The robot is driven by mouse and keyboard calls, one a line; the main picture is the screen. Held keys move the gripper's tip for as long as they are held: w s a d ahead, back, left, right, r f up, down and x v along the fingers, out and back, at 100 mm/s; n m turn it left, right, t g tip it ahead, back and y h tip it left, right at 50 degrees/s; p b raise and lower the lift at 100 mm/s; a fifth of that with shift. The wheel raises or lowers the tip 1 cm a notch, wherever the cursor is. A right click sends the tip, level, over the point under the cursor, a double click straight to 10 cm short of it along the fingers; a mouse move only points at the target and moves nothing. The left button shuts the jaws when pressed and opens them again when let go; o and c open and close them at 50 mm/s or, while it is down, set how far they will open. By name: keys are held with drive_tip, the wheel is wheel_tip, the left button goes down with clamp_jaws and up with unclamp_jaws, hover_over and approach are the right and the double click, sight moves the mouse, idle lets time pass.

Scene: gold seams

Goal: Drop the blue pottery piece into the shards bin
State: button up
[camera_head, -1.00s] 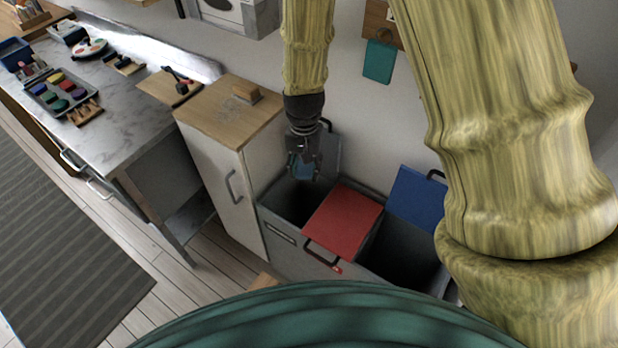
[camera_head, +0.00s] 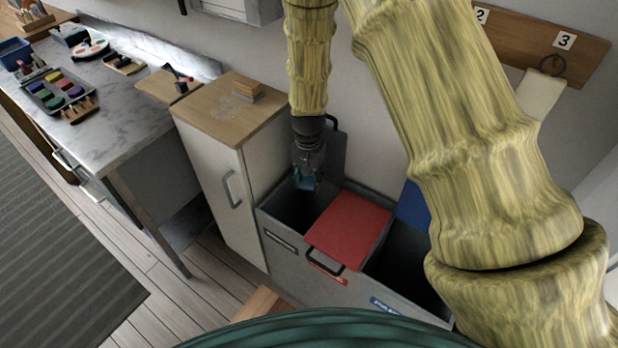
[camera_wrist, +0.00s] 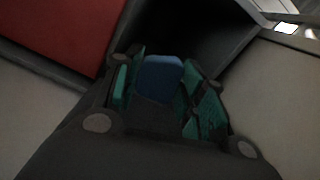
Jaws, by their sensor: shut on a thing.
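My gripper (camera_head: 307,178) points down over the open left compartment of the bin unit (camera_head: 290,258). It is shut on the blue pottery piece (camera_head: 304,182), which also shows between the teal finger pads in the wrist view (camera_wrist: 160,74). The piece hangs at about the height of the compartment's opening, over its dark inside. I cannot read the label on this compartment's front, so I cannot tell from it that this is the shards bin. The gripper also shows in the wrist view (camera_wrist: 165,105).
A red lid (camera_head: 350,229) covers the middle compartment. The right compartment (camera_head: 400,265) is open, with a blue lid (camera_head: 412,206) raised behind it. A raised grey lid (camera_head: 330,150) stands behind the left compartment. A white cabinet (camera_head: 225,185) stands close on the left.

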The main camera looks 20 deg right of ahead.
sight(308, 181)
drive_tip(key=shift+f+b, duration=1.25)
drive_tip(key=shift+f, duration=0.4)
drive_tip(key=o, duration=1.1)
wheel_tip(308, 181, up, 12)
drive_tip(key=shift+r, duration=0.1)
